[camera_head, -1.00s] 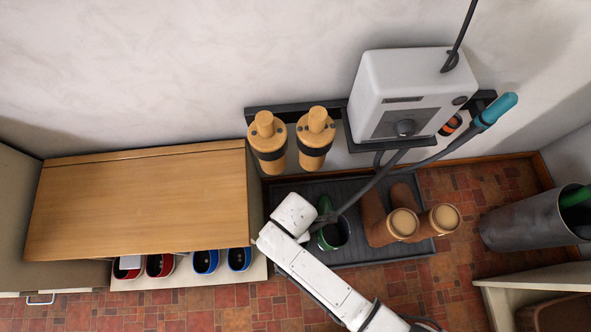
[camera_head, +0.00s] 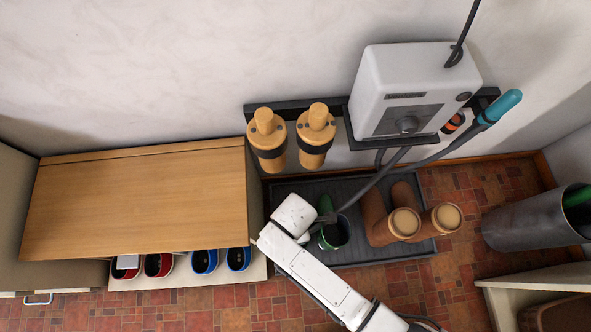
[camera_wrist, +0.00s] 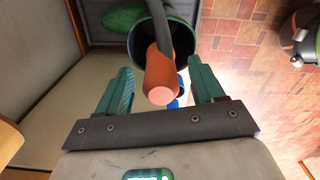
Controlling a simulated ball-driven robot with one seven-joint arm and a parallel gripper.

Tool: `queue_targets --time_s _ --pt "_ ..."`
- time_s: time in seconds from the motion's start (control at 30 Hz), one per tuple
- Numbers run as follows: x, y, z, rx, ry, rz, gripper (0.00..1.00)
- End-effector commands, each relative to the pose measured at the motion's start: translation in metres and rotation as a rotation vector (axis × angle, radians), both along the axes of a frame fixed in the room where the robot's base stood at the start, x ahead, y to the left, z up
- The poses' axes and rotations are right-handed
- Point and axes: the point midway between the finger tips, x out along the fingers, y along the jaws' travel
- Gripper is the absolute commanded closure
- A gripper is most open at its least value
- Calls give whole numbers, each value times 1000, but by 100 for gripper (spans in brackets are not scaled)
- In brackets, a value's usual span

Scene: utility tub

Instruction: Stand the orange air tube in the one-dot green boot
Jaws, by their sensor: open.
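The orange air tube (camera_wrist: 161,72) shows in the wrist view between the spread teal fingers of my gripper (camera_wrist: 162,92), with a gap on each side. Its flat pale end faces the camera, and its other part overlaps the dark mouth of a green boot (camera_wrist: 120,17). A grey hose (camera_wrist: 160,20) runs over the mouth to the tube. How deep the tube sits in the boot is hidden. In the head view, the green boot (camera_head: 338,236) stands on the dark tray, beside my gripper (camera_head: 325,219). I cannot make out its dots.
Brown boots (camera_head: 405,223) stand just right of the green boot on the tray (camera_head: 380,258). The white dryer box (camera_head: 405,85) hangs above, with a teal-tipped tube (camera_head: 503,103) at its right. A wooden bench (camera_head: 140,205) is at left, and a metal bin (camera_head: 520,220) at far right.

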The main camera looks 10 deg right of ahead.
Motion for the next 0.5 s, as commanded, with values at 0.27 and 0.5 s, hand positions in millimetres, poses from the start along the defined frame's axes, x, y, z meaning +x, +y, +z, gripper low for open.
queue_targets --time_s 0.27,0.5 --pt "0 0 1 0 0 0 31" --pt "0 0 34 1 -2 0 31"
